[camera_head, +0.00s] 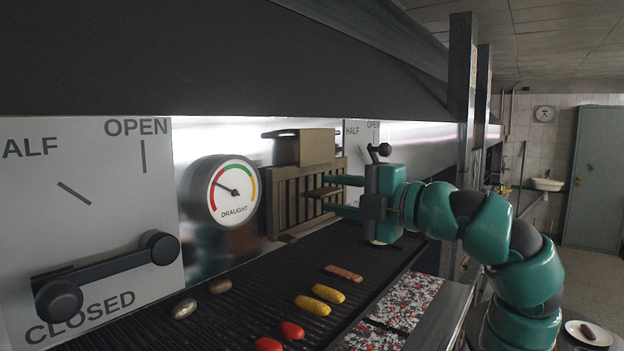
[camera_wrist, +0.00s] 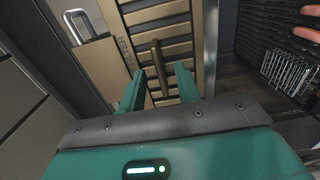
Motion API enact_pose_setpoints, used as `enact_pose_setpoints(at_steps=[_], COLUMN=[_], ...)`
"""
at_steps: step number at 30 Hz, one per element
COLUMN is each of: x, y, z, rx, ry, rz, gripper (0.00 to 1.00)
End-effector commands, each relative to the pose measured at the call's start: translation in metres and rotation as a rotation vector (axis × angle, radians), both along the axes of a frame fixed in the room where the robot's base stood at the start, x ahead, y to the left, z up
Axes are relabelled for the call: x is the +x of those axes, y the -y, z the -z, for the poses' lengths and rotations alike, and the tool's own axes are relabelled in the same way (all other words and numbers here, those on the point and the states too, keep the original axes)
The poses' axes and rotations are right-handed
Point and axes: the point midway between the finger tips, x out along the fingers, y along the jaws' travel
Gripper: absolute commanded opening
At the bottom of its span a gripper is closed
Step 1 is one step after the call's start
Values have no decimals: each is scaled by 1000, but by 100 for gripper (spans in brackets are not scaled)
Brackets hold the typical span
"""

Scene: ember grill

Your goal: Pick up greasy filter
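The greasy filter (camera_head: 285,208) is a brown slatted panel set upright against the back wall behind the grill. A bar-shaped handle sticks out of its front. My gripper (camera_head: 327,194) is at the filter's front, with its two teal fingers pointing at it. In the wrist view, my gripper (camera_wrist: 162,76) is open, with the handle (camera_wrist: 157,58) between its fingers and a visible gap on each side. The filter's slats (camera_wrist: 168,18) fill the space beyond. Letters are marked on the filter's frame.
The grill (camera_head: 260,310) below holds red, yellow and brown food pieces. A draught gauge (camera_head: 233,191) and a damper lever (camera_head: 105,270) are left of the filter. A dark hood (camera_head: 230,60) hangs above. A wire rack (camera_wrist: 287,70) shows at right in the wrist view.

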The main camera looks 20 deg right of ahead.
Motion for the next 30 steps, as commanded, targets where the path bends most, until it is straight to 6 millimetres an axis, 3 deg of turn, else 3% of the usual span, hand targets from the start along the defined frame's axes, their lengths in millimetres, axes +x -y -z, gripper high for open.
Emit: enact_pose_setpoints(at_steps=[6,14,19,30], x=[13,14,14,14], y=[-10,-10,-10,-10], z=[0,2,1,1], rx=[1,1,1,1], ry=[-3,-2,-2,-2], rz=[-1,0,0,0], gripper=[33,33,0,0])
